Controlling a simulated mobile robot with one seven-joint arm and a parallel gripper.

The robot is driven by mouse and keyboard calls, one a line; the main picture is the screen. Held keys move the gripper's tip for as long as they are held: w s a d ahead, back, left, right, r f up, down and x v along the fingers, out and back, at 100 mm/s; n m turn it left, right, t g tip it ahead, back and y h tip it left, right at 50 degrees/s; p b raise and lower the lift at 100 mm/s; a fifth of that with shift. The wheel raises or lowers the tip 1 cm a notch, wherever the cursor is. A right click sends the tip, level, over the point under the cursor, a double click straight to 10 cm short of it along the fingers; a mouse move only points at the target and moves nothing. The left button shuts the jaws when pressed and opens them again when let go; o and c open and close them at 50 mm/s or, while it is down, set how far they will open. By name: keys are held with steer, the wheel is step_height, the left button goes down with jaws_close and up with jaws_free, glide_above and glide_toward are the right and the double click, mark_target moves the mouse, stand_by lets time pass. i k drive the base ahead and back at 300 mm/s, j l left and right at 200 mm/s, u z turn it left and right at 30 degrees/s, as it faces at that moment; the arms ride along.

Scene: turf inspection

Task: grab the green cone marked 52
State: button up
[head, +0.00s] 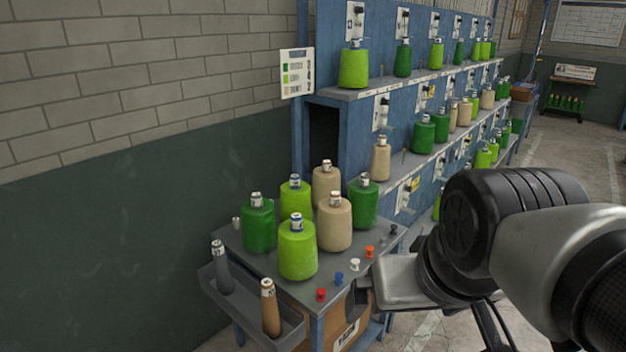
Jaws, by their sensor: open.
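Several yarn cones stand upright on a small grey table. Two are dark green, one at the left (258,226) and one at the back right (364,206). Two are lime green, one at the front (297,252) and one behind it (294,202). Each has a small label on its tip, too small to read, so I cannot tell which is marked 52. My gripper (362,291) is at the table's right edge, below the cone tops, partly hidden by my own arm. It is open and apart from the cones.
Two beige cones (334,224) (326,181) share the table (290,284). Small coloured pegs, including a red one (321,295), line its right edge. A side tray (238,311) holds a grey and a brown tube. A blue rack (343,95) with more cones stands behind.

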mark_target(363, 193)
steer(key=i+l+u, duration=0.1)
steer(key=u, duration=0.3)
steer(key=i+l+u, duration=0.1)
steer(key=u, duration=0.3)
steer(key=i+l+u, duration=0.15)
steer(key=l, duration=0.25)
steer(key=l+u, duration=0.2)
steer(key=l, duration=0.15)
steer(key=i+l+u, duration=0.15)
steer(key=l, duration=0.3)
steer(key=i+l, duration=0.1)
steer(key=l, duration=0.6)
steer(key=i+l+u, duration=0.1)
steer(key=l, duration=0.65)
steer(key=i+l, duration=0.1)
steer(key=l, duration=0.6)
steer(key=i+l+u, duration=0.1)
steer(key=l, duration=0.65)
